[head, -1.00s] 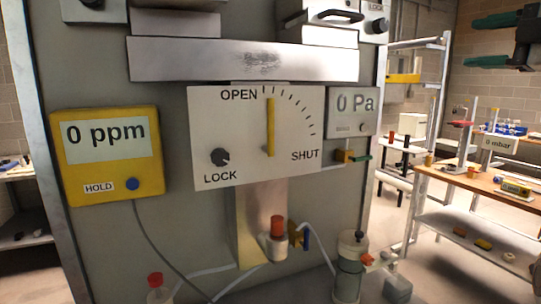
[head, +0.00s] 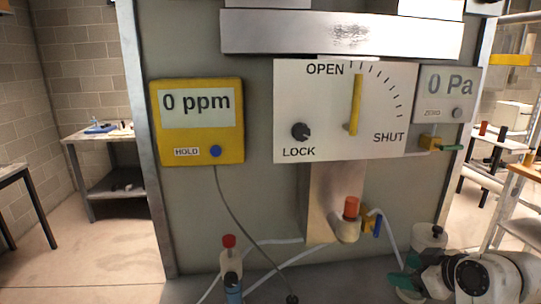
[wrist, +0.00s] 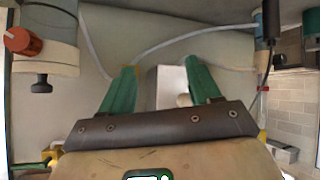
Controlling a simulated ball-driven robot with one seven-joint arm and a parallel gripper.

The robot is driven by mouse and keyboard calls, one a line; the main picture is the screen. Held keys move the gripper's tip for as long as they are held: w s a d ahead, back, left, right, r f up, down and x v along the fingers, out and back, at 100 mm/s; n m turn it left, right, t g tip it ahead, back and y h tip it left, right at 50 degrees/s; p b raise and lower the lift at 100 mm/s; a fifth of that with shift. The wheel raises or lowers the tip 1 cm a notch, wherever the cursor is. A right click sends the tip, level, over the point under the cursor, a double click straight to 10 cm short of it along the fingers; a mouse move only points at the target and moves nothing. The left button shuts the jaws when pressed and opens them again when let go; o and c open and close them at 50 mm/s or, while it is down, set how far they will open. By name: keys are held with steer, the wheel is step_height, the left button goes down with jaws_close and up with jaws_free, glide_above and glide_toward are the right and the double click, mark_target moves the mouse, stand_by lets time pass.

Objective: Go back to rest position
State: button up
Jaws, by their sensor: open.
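My gripper (head: 407,272) shows at the lower right of the head view, low in front of the grey cabinet (head: 262,190). Its green fingers and part of my white arm are visible there. In the wrist view the two green fingers (wrist: 160,72) are spread apart with nothing held between them. A pale block shows beyond the gap between them. The glass jar with an orange valve (wrist: 28,42) is at the upper left of the wrist view, apart from the fingers.
The cabinet carries a yellow 0 ppm meter (head: 197,120), an OPEN–SHUT dial panel (head: 340,110) and a 0 Pa gauge (head: 447,95). Tubes and a red-capped bottle (head: 229,260) are low in front. A side table (head: 105,137) stands at left, with open floor (head: 90,255) before it.

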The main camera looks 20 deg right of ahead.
steer(key=s+a+f+m+g, duration=0.1)
steer(key=s+a+f+g, duration=0.2)
steer(key=s+a+f, duration=0.5)
steer(key=s+a+f+m+g, duration=0.1)
steer(key=s+a+f+g, duration=0.15)
steer(key=a+f, duration=0.45)
steer(key=s+a+f+g, duration=0.1)
steer(key=s+f+g, duration=0.1)
steer(key=s+f, duration=0.2)
steer(key=s+a+f+m+g, duration=0.1)
steer(key=s+f, duration=0.4)
steer(key=s, duration=0.6)
steer(key=shift+g+h, duration=0.3)
steer(key=shift+g, duration=0.05)
